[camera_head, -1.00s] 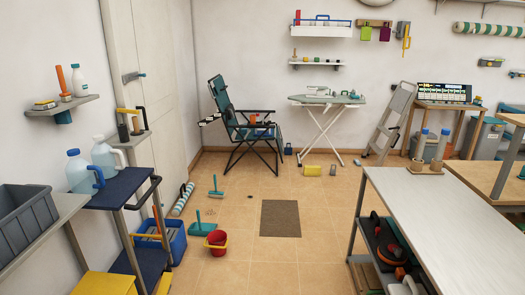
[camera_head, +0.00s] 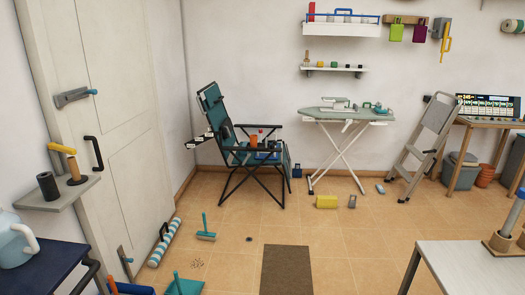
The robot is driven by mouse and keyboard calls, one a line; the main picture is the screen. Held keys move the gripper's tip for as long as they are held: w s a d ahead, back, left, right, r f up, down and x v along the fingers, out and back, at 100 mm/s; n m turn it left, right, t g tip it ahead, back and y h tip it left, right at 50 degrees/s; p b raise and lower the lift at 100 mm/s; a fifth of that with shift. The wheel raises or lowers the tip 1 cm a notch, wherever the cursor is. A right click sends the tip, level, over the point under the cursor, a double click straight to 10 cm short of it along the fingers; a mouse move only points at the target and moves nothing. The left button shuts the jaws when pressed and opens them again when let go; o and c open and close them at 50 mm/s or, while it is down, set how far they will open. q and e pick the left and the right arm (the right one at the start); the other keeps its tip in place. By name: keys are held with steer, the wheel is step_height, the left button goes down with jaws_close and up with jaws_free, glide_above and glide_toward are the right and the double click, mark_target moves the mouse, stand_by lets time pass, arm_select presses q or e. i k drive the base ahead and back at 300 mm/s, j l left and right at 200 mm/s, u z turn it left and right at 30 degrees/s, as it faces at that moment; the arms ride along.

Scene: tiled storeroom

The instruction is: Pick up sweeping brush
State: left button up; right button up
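A small brush (camera_head: 206,235) with a teal upright handle and a teal and tan head stands on the tiled floor, left of the middle in the head view. A teal dustpan-like thing (camera_head: 185,287) with an upright handle is nearer, cut off by the bottom edge. Neither of my grippers is in view. Nothing touches the brush.
A brown mat (camera_head: 287,272) lies right of the brush. A striped roll (camera_head: 165,243) lies by the door (camera_head: 120,130) at left. A folding chair (camera_head: 245,150) stands behind. Tables flank the near left (camera_head: 45,263) and right (camera_head: 460,268). Floor around the brush is mostly clear.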

mark_target(201, 235)
steer(key=i, duration=2)
steer(key=i+u, duration=0.4)
steer(key=i+l+u, duration=0.4)
steer(key=i, duration=0.2)
steer(key=i+l+u, duration=0.25)
steer(key=i+u, duration=0.15)
steer(key=i, duration=0.1)
